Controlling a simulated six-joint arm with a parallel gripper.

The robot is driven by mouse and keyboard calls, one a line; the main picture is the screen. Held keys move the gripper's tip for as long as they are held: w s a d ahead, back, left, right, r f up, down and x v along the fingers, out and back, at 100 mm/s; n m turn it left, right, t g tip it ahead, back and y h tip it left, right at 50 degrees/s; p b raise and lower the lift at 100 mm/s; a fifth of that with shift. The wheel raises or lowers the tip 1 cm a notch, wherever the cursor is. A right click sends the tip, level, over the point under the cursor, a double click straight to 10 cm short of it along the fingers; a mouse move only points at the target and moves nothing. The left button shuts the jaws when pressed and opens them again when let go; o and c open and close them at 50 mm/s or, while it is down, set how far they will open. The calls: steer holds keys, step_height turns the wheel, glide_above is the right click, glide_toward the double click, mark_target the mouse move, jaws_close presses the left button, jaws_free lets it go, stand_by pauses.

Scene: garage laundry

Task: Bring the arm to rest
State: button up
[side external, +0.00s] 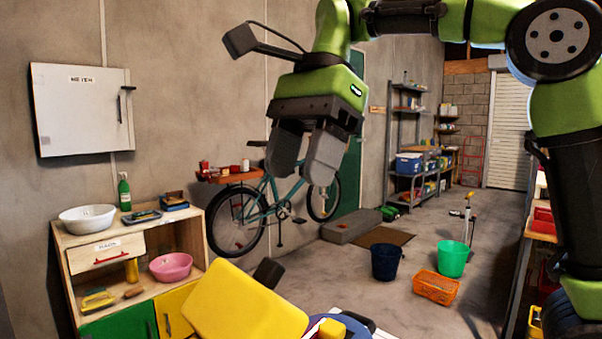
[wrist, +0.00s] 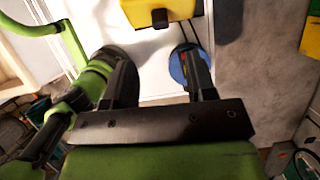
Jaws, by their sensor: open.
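My gripper (side external: 305,170) hangs in the upper middle of the side external view, fingers pointing down. Its two grey fingers are apart with nothing between them. In the wrist view my gripper (wrist: 157,62) also shows open and empty, over a white surface (wrist: 150,55). A yellow block-like object (side external: 245,305) with a dark knob lies below the gripper, clear of the fingers. It also shows at the top of the wrist view (wrist: 170,10). A round blue thing (wrist: 177,68) is partly hidden behind one finger.
A wooden cabinet (side external: 140,240) with a white bowl (side external: 88,218) and a pink basin (side external: 170,266) stands at left. A bicycle (side external: 265,212) leans by the wall. Buckets, including a green one (side external: 453,259), and an orange basket (side external: 436,287) stand on the floor. Air around the gripper looks clear.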

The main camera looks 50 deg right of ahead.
steer(key=s+d+f+n+t+h, duration=0.1)
steer(key=s+d+f+n+t, duration=0.2)
steer(key=s+n, duration=0.3)
steer(key=s+d+f+n+t+h, duration=0.1)
steer(key=s+d+f+n+t, duration=0.2)
steer(key=n, duration=0.5)
steer(key=s+f+t, duration=0.1)
steer(key=s+f, duration=0.1)
steer(key=s, duration=0.1)
steer(key=shift+s+d+f+n, duration=0.15)
steer(key=shift+d+f+n, duration=0.05)
steer(key=shift+d+n, duration=0.15)
stand_by(1.6)
